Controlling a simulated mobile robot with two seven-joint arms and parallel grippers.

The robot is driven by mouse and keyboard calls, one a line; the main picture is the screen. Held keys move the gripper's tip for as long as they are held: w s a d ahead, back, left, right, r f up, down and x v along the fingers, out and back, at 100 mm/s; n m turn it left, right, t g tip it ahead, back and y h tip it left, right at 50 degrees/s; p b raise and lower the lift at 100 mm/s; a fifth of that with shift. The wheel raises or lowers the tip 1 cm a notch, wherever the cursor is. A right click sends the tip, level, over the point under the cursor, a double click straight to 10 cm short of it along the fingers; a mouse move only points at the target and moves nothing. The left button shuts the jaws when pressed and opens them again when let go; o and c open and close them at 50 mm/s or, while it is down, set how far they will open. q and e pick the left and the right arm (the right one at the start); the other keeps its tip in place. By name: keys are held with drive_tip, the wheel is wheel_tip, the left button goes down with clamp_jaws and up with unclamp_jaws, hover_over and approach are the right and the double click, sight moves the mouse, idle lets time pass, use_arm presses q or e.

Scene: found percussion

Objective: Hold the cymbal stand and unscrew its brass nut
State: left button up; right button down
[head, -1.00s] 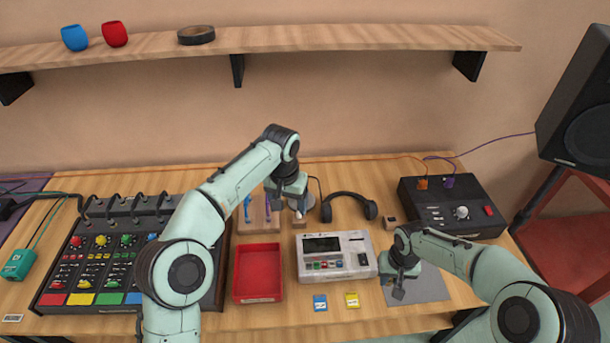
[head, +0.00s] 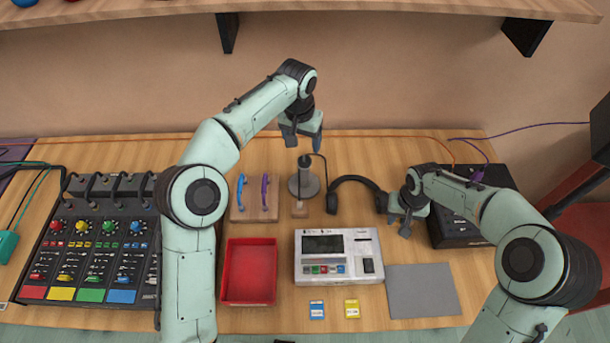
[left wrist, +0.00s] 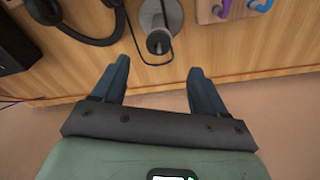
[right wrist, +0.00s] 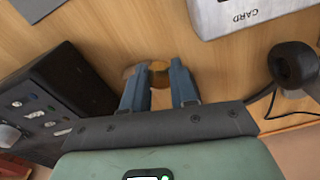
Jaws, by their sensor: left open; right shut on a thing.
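The cymbal stand (head: 303,187) appears to be the dark upright post on a round grey base, at the back middle of the table. It also shows in the left wrist view (left wrist: 158,40). My left gripper (head: 303,142) is open and empty, raised above and behind the stand and apart from it. My right gripper (head: 398,225) is at the back right, between the headphones and the black box. In the right wrist view a small brass-coloured round thing, apparently the brass nut (right wrist: 159,68), sits between its fingertips. The fingers partly hide it.
Black headphones (head: 356,183) lie between the stand and my right gripper. A rack with blue and purple hooks (head: 253,224) stands left of the stand. A red tray (head: 225,273), a white card device (head: 312,273) and an empty grey mat (head: 424,290) are in front.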

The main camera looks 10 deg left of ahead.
sight(304, 156)
use_arm(q)
wheel_tip(304, 156, down, 5)
drive_tip(key=shift+w+r, duration=0.1)
drive_tip(key=shift+r, duration=0.05)
use_arm(e)
drive_tip(key=shift+s+f, duration=0.4)
drive_tip(key=shift+f, duration=0.3)
use_arm(q)
drive_tip(key=shift+w+d+f+b, duration=0.1)
drive_tip(key=shift+w+f+b, duration=0.05)
drive_tip(key=shift+f, duration=0.75)
drive_tip(key=shift+w+f+b, duration=0.2)
drive_tip(key=shift+f, duration=0.7)
drive_tip(key=shift+w+d+f+b, duration=0.1)
drive_tip(key=shift+w+f+b, duration=0.05)
drive_tip(key=shift+f, duration=0.75)
use_arm(e)
drive_tip(key=shift+s+f, duration=0.1)
drive_tip(key=shift+f, duration=0.2)
use_arm(q)
drive_tip(key=shift+r, duration=0.1)
clamp_jaws()
